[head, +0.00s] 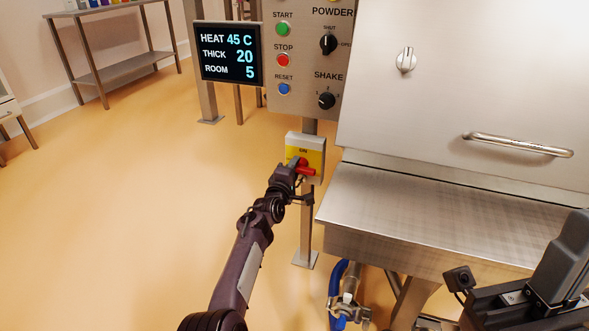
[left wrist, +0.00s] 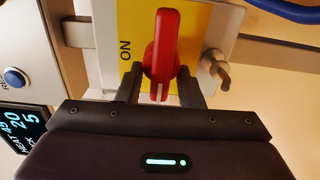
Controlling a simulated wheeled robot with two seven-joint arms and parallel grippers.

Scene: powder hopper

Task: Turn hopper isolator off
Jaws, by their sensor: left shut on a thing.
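The hopper isolator is a box with a yellow plate (head: 313,146) on the post below the control panel. Its red handle (head: 305,169) lies roughly crosswise, below the word ON. In the left wrist view the red handle (left wrist: 162,50) stands between my two black fingers, with ON to its left. My left gripper (head: 298,172) is shut on the handle; it also shows in the left wrist view (left wrist: 163,84). The lower part of the plate is hidden by my gripper. Part of my right arm shows at the lower right of the head view, its fingertips not clear.
The control panel (head: 304,105) with buttons and knobs is above the isolator, a display (head: 228,54) to its left. The steel hopper (head: 460,95) with its bar handle (head: 518,145) fills the right. A metal hook (left wrist: 216,68) sits beside the red handle.

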